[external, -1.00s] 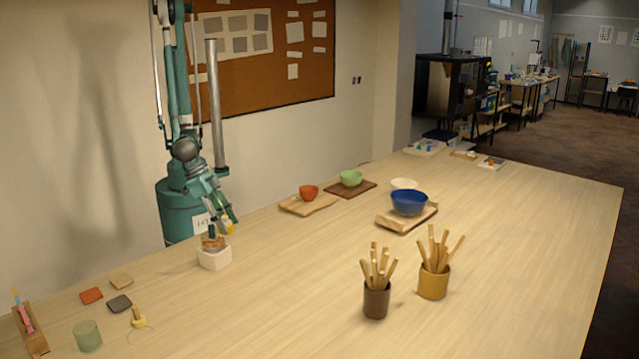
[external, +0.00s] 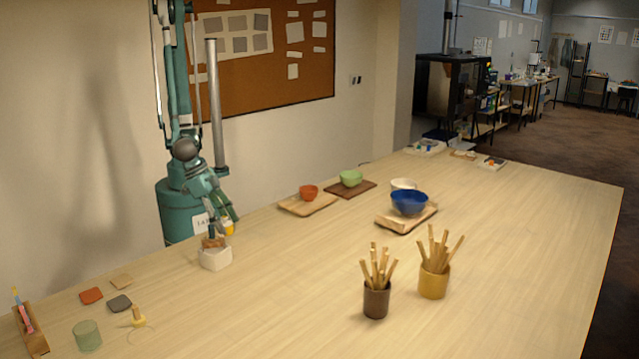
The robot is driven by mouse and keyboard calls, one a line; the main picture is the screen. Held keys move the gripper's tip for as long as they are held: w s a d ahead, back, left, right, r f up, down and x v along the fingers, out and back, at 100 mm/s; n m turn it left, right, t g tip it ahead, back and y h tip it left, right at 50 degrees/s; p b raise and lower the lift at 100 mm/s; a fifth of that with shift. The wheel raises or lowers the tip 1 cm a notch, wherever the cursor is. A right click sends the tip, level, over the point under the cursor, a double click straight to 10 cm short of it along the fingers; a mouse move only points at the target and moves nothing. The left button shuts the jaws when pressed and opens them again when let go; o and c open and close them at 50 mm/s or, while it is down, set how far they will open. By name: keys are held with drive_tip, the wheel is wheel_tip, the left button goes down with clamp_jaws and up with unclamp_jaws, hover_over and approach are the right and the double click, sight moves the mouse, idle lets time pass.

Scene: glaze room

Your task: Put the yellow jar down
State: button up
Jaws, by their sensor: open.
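A mustard-yellow jar (external: 433,284) stands upright on the table at right of centre, with several wooden sticks in it. It is well apart from my gripper. My gripper (external: 221,229) is at the far left edge of the table, pointing down just above a white block-like container (external: 215,259) with brown things at its top. It looks small, and its fingers are hard to make out; it is open. A small yellow patch (external: 229,228) shows right at the fingers. I cannot tell whether it is an object or part of the gripper.
A dark brown jar (external: 376,301) with sticks stands left of the yellow jar. A blue bowl (external: 409,203) on a wooden board, a green bowl (external: 351,178) and an orange bowl (external: 309,192) stand farther back. The table's front right is clear.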

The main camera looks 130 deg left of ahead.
drive_tip(key=p+v, duration=0.2)
drive_tip(key=v, duration=0.9)
drive_tip(key=shift+s+r, duration=0.2)
drive_tip(key=shift+r, duration=0.15)
drive_tip(key=shift+d, duration=0.1)
drive_tip(key=shift+r, duration=0.1)
idle(0.8)
drive_tip(key=s+a+r+m+t+h, duration=0.1)
drive_tip(key=a+r+m, duration=0.5)
drive_tip(key=a+r, duration=0.7)
drive_tip(key=shift+a+r+m+t+h, duration=0.2)
drive_tip(key=shift+a+m+t+h, duration=0.2)
drive_tip(key=shift+a+t+h, duration=0.5)
drive_tip(key=shift+d+f, duration=0.1)
drive_tip(key=shift+d, duration=0.2)
wheel_tip(320, 180, down, 5)
drive_tip(key=b, duration=0.4)
drive_tip(key=shift+b, duration=0.35)
